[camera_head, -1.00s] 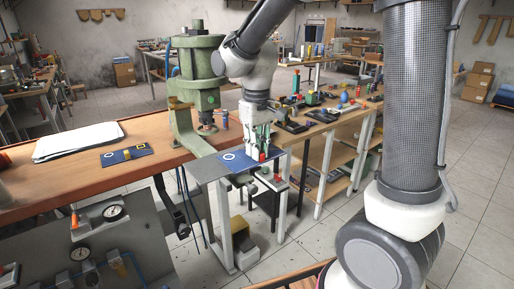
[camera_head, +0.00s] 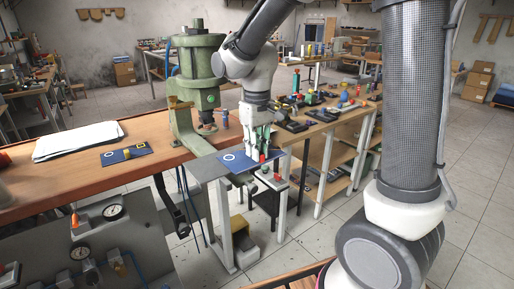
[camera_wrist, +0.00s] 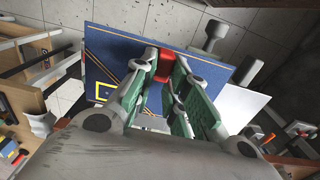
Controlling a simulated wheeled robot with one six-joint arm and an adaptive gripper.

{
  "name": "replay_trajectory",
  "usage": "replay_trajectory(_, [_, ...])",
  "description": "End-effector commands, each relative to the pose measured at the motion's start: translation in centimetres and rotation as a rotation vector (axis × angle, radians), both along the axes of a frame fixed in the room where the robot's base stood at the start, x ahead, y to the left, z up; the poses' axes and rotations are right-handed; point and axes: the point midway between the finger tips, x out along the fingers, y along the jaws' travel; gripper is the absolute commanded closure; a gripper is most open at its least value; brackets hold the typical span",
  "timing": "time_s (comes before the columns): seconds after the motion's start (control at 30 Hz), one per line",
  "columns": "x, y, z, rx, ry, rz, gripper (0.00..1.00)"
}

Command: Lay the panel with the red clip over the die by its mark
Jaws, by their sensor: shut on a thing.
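The blue panel (camera_head: 237,164) with the red clip is held at the outer end of the grey press table (camera_head: 203,168). It has a white ring mark near its left end; the wrist view shows a yellow square outline and diagonal stripes on the panel (camera_wrist: 120,50). My gripper (camera_head: 259,153) is shut on the red clip (camera_wrist: 163,68), which stands up from the panel. The panel seems to overlap the table edge; whether it touches the table is unclear. I cannot make out the die; the panel or the press may hide it.
A green press (camera_head: 196,62) stands left of my gripper. Several tools crowd the bench at the right behind my gripper.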

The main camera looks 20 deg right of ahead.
Motion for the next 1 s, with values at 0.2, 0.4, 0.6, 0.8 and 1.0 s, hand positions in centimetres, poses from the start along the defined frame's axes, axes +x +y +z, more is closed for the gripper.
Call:
replay_trajectory(0.2, [0.0,0.0,-0.1,0.000,0.000,0.000,0.61])
replay_trajectory(0.4, [0.0,0.0,-0.1,0.000,0.000,0.000,0.60])
replay_trajectory(0.6, [0.1,0.0,0.5,0.001,-0.003,0.000,0.60])
replay_trajectory(0.8, [0.1,0.0,4.1,0.002,-0.006,0.000,0.60])
replay_trajectory(1.0, [0.1,0.0,8.6,0.002,-0.005,0.000,0.60])
